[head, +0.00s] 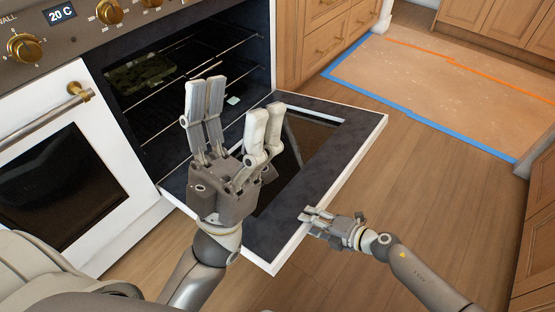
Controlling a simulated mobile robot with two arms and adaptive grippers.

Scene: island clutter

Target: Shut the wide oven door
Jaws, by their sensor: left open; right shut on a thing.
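The wide oven door (345,148) is swung down open, its dark inner face and glass upward and its white edge facing right. Behind it the oven cavity (225,35) is open, with wire racks inside. My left gripper (235,105) is open and empty, fingers pointing up, in front of the cavity and over the door, hiding part of both. My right gripper (310,217) is shut on the door's white outer edge, near its front right part. The door's handle is hidden.
Control knobs (110,12) sit above. Wooden drawers (325,40) stand behind. The wooden floor (430,185) at right is clear, with a taped-off patch (430,85) beyond.

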